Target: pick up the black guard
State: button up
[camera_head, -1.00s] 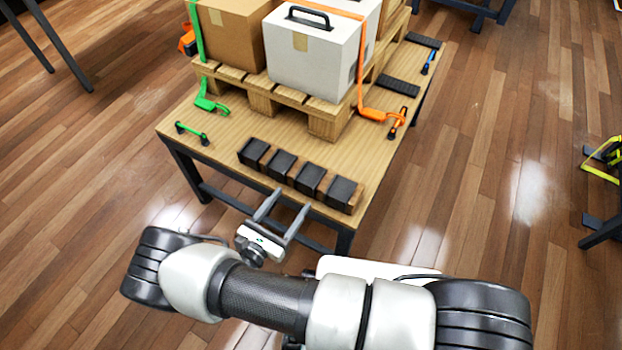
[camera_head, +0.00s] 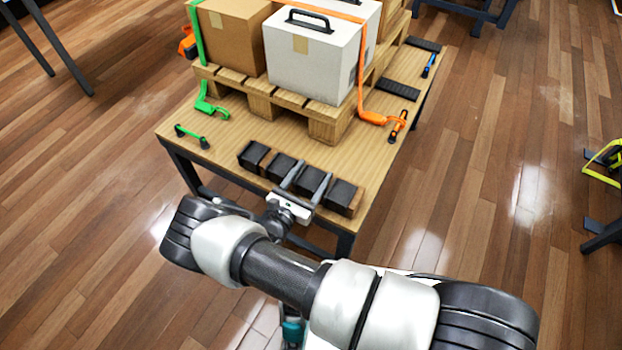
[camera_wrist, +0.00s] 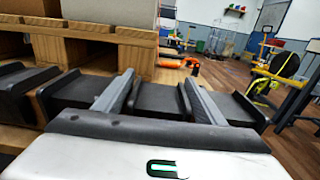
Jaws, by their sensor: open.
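Several black guards stand in a row along the near edge of the wooden table, with brown blocks showing between them. My gripper (camera_head: 311,171) is open over this row, its two grey fingers pointing away from my body. The third black guard from the left (camera_head: 310,181) lies between the fingers in the head view. In the wrist view the fingers (camera_wrist: 158,80) have one black guard (camera_wrist: 158,102) between them, with others on both sides. I cannot tell whether the fingers touch it or are just above it.
A pallet (camera_head: 262,95) with a cardboard box (camera_head: 230,40) and a white box (camera_head: 308,62) stands behind the row. A green strap (camera_head: 208,106), an orange strap (camera_head: 372,118) and flat black pieces (camera_head: 398,89) lie around it. Bare tabletop separates row and pallet.

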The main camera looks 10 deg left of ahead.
aim_at(317, 169)
jog(key=x, duration=0.4)
jog(key=c, duration=0.8)
jog(key=shift+s+a+r, duration=0.15)
jog(key=shift+s+r, duration=0.2)
jog(key=shift+r, duration=0.1)
jog(key=s+a+r, duration=0.1)
jog(key=s+r, duration=0.1)
jog(key=s, duration=0.2)
jog(key=s+a+r+p, duration=0.1)
jog(key=s+a+r, duration=0.1)
jog(key=s, duration=0.2)
jog(key=s+a+r+p, duration=0.1)
jog(key=s+r, duration=0.2)
jog(key=s, duration=0.1)
jog(key=shift+s+a+r, duration=0.1)
jog(key=shift+s+a, duration=0.05)
jog(key=shift+s, duration=0.15)
